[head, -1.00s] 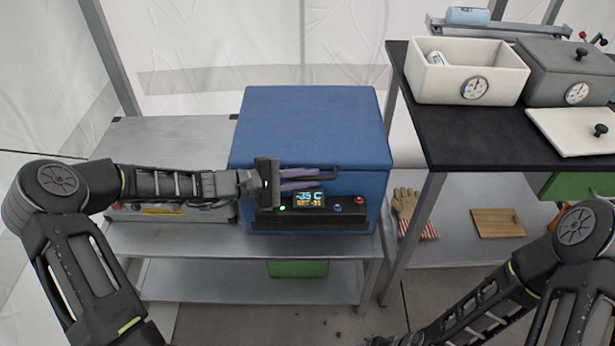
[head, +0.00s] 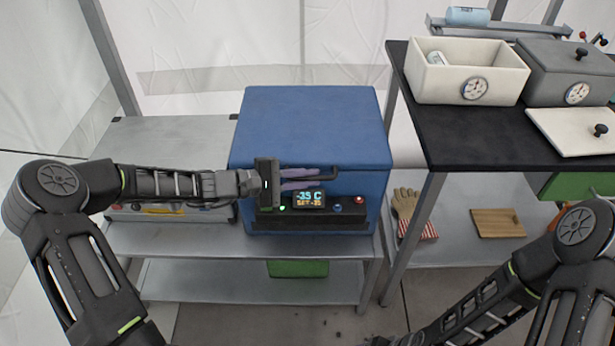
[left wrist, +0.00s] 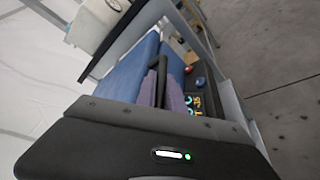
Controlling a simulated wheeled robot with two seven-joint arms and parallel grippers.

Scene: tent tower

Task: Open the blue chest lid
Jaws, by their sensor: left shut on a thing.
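The blue chest (head: 312,125) stands on a grey metal shelf unit, and its lid is down. A dark handle bar (head: 330,174) runs along the chest's front, above a black panel with a lit display (head: 309,200). My left gripper (head: 300,180) is at the front of the chest, its purple fingers shut on the handle. In the left wrist view the dark handle (left wrist: 163,75) lies between the purple fingers (left wrist: 172,92), with the blue chest (left wrist: 135,70) behind. My right gripper is not in view; only part of my right arm shows at lower right.
A black-topped table (head: 465,135) at right holds an open white box (head: 508,85), a grey lidded box (head: 560,65) and a white lid (head: 565,130). A glove (head: 405,204) and a wooden board (head: 497,223) lie on its lower shelf.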

